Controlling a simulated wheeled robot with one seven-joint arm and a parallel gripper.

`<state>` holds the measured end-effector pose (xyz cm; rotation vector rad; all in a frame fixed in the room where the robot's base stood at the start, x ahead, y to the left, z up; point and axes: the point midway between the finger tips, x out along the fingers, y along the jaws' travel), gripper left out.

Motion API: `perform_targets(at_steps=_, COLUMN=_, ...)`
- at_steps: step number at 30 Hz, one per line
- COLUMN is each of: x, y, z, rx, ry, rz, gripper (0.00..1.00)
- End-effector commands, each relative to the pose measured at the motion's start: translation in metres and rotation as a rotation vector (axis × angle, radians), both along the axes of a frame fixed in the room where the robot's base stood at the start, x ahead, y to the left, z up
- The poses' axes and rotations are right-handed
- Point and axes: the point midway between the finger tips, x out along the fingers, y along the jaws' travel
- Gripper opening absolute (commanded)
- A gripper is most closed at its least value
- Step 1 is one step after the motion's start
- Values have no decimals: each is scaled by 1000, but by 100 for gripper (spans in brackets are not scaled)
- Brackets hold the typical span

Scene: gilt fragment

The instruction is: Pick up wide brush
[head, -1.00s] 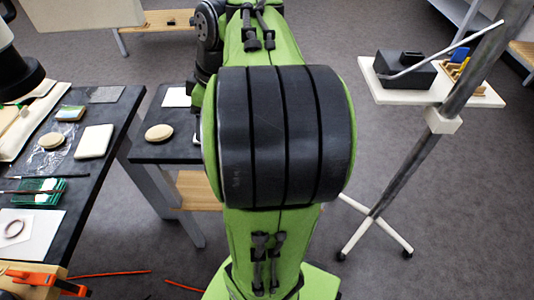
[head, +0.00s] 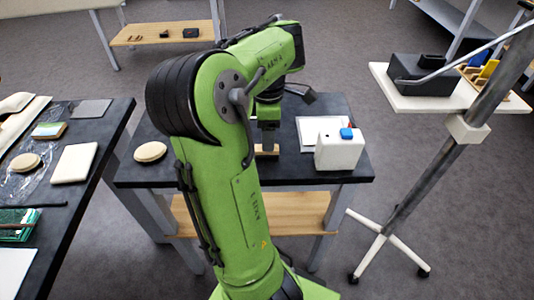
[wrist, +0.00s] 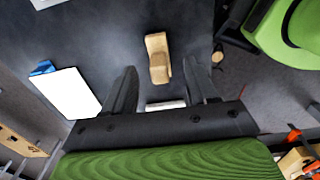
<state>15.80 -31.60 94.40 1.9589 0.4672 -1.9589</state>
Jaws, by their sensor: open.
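A tan wooden piece (wrist: 158,58), which looks like the wide brush, lies on the dark tabletop in the wrist view, with one end broader than the other. A pale strip (wrist: 165,104) shows close to my gripper's palm; I cannot tell if it belongs to the brush. My gripper (wrist: 160,68) is open and empty, its black fingers on either side of the wooden piece's near end, apart from it. In the head view the wooden piece (head: 267,150) shows below my wrist on the small dark table (head: 215,172); my fingers are mostly hidden there.
A white box (head: 338,152) with a blue top piece stands right of the brush, near a white sheet (head: 308,146). A round tan pad (head: 150,152) lies to the left. A cluttered table (head: 85,190) is at far left, a stand with a tray (head: 420,100) at right.

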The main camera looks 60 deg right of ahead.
Motion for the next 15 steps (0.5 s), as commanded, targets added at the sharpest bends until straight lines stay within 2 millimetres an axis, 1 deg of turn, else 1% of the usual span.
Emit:
perform_targets(at_steps=1, x=1, y=0, z=-15, rx=3, ry=3, rz=1, gripper=57)
perform_targets(at_steps=3, x=1, y=0, z=-30, rx=4, ry=2, rz=1, gripper=57)
perform_targets(at_steps=5, x=1, y=0, z=-39, rx=5, ry=-1, rz=0, gripper=57)
perform_targets(at_steps=7, x=1, y=0, z=-41, rx=3, ry=-3, rz=0, gripper=57)
perform_targets(at_steps=11, x=1, y=0, z=-39, rx=2, ry=-4, rz=0, gripper=57)
perform_targets(at_steps=12, x=1, y=0, z=-38, rx=2, ry=-4, rz=0, gripper=54)
perform_targets(at_steps=14, x=1, y=0, z=-38, rx=2, ry=-4, rz=0, gripper=45)
perform_targets(at_steps=15, x=1, y=0, z=-38, rx=2, ry=-4, rz=0, gripper=39)
